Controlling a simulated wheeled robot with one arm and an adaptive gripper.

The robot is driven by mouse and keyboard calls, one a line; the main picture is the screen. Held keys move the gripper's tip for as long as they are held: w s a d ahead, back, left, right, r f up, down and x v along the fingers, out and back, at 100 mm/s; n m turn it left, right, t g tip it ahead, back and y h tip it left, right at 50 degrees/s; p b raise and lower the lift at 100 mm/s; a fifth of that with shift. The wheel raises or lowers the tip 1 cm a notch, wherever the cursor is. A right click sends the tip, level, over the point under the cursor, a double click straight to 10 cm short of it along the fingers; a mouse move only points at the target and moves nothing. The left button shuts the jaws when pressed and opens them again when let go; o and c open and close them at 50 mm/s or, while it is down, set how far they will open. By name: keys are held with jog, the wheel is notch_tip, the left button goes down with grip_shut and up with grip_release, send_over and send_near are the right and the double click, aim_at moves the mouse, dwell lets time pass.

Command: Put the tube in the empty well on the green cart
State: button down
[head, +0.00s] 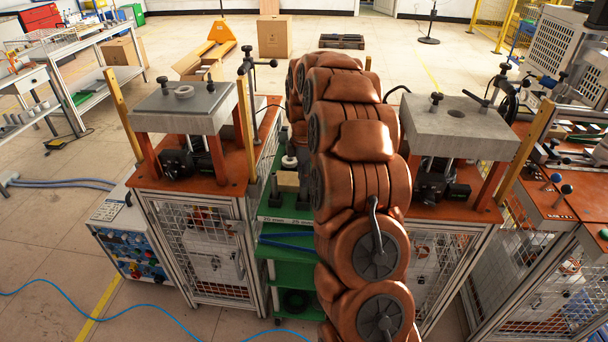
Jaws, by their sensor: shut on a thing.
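The green cart (284,214) stands between two heater stations in the head view. My brown arm covers its right side. On its top level are a pale block (288,181) with a white round piece (289,161) on it, and dark upright pieces around it. I cannot tell the wells apart, or which one is empty. My gripper is hidden behind my arm. I see no tube that I can name for sure; it may also be hidden there. A grey ring (184,91) lies on the left station's top plate.
The left heater station (188,115) and the right heater station (460,125) stand close on both sides of the cart, with orange posts and knobs. A blue control box (138,247) is at lower left. A blue hose (170,316) crosses the floor. Open floor lies beyond.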

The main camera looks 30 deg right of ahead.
jog(key=shift+f+b, duration=0.3)
jog(key=shift+f, duration=0.5)
jog(key=c, duration=0.9)
grip_release()
jog(key=shift+r, duration=0.1)
notch_tip(320, 180, up, 12)
jog(key=shift+f, duration=0.1)
